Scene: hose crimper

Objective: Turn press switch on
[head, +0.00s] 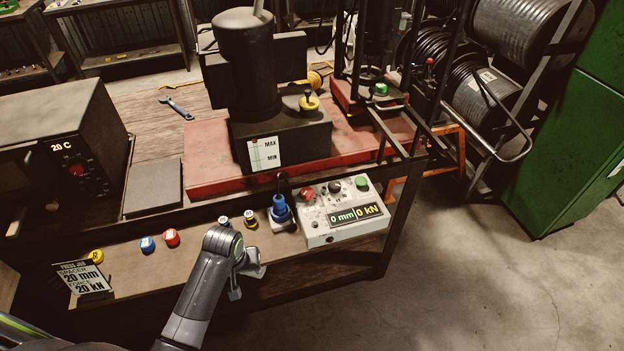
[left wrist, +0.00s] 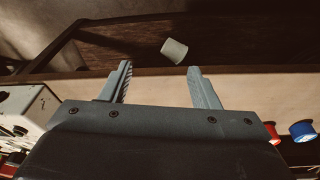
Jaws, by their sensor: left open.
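The press control box (head: 325,232) is a pale box at the right end of the bench front. Its top carries a red button (head: 306,194), a small dark knob (head: 335,186) and a green button (head: 362,183). Its display (head: 356,216) reads 0 mm and 0 kN. I cannot tell which control is the press switch. My left gripper (head: 249,274) is left of the box and apart from it, over the bench's front edge. In the left wrist view my left gripper (left wrist: 160,76) is open and empty, with part of the box (left wrist: 28,112) at the left edge. My right gripper is not in view.
Blue (head: 147,244) and red (head: 171,237) spools stand farther left. The black press (head: 246,70) rises behind.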

